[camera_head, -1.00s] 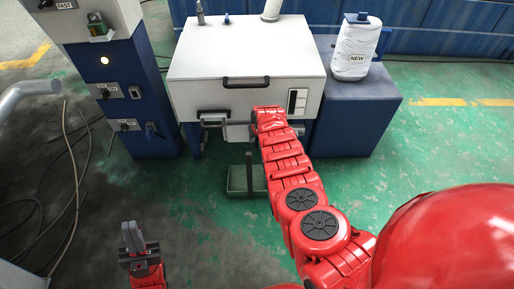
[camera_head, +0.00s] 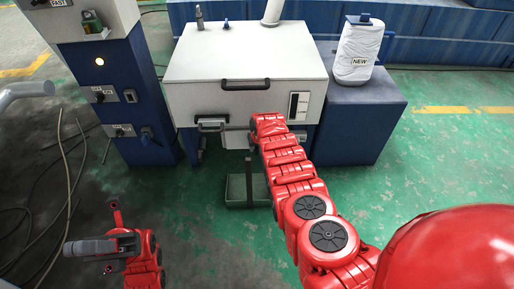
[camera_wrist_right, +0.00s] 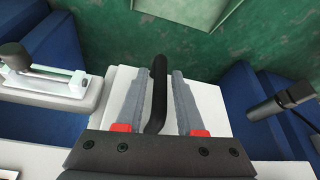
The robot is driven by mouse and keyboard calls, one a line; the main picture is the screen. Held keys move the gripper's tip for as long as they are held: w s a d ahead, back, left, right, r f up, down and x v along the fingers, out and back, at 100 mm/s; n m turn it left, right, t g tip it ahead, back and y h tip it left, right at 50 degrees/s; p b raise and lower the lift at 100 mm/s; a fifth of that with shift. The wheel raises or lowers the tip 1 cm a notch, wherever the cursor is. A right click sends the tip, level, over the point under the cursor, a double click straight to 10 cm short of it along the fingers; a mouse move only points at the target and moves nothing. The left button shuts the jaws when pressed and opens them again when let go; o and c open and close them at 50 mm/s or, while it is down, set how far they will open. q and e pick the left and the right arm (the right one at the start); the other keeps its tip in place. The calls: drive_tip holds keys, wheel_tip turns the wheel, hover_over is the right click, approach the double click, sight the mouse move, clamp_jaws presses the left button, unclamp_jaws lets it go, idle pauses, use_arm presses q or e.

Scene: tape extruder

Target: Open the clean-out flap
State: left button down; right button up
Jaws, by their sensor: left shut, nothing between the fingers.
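The white extruder housing (camera_head: 245,70) stands ahead. A pale panel with a black bar handle (camera_wrist_right: 158,95), apparently the clean-out flap (camera_wrist_right: 208,105), shows close up in the right wrist view. My right gripper (camera_wrist_right: 162,75) is open, with its two grey fingers on either side of the bar and gaps visible. In the head view its fingers are hidden behind my red arm at the lower front of the housing. I cannot tell there how far the flap is swung. My left gripper (camera_head: 78,247) is shut and empty, low at the left, apart from the machine.
A green bin (camera_head: 236,190) stands on the floor below the housing front. A metal latch with a black knob (camera_wrist_right: 45,75) lies left of the flap in the wrist view. A blue control cabinet (camera_head: 125,85) stands left; a white NEW bag (camera_head: 358,50) sits right. Cables lie on the left floor.

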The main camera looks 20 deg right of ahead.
clamp_jaws()
idle(1.2)
